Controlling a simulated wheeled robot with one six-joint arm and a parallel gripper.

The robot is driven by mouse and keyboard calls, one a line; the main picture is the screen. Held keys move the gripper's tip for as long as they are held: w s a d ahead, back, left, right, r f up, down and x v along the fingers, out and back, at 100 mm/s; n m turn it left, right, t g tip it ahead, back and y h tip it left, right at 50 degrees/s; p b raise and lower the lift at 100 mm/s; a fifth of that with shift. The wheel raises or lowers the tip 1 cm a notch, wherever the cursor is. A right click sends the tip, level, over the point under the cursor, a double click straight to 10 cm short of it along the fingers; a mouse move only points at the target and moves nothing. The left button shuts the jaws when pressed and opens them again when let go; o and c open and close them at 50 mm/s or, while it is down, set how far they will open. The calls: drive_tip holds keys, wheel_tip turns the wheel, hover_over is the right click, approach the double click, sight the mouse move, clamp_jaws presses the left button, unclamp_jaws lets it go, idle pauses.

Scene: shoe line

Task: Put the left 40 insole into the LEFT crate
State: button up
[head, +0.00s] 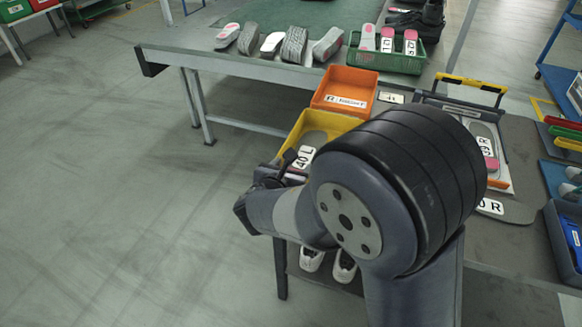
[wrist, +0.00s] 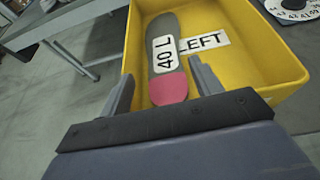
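The left 40 insole (wrist: 167,25) is grey with a pink heel and a white "40 L" label. It lies in the yellow LEFT crate (wrist: 262,52), whose "LEFT" lettering is partly covered by the insole. My gripper (wrist: 162,70) is open, with one finger on each side of the insole's heel end and yellow showing between fingers and insole. In the head view the insole (head: 317,137) and the crate (head: 299,124) show partly behind my arm. My gripper (head: 283,175) is at the crate's near side there, its fingertips mostly hidden.
An orange crate marked R (head: 347,80) stands behind the yellow one. A green crate (head: 387,60) with labelled insoles and a row of shoe parts (head: 293,45) are on the back table. A 40 R insole (head: 513,211) lies right of my arm. White shoes (head: 344,266) are below.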

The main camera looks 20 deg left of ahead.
drive_tip(key=shift+o, duration=1.2)
drive_tip(key=shift+r, duration=0.1)
drive_tip(key=shift+r+p, duration=0.6)
drive_tip(key=shift+p, duration=0.1)
drive_tip(key=p+v, duration=0.1)
drive_tip(key=v, duration=1.1)
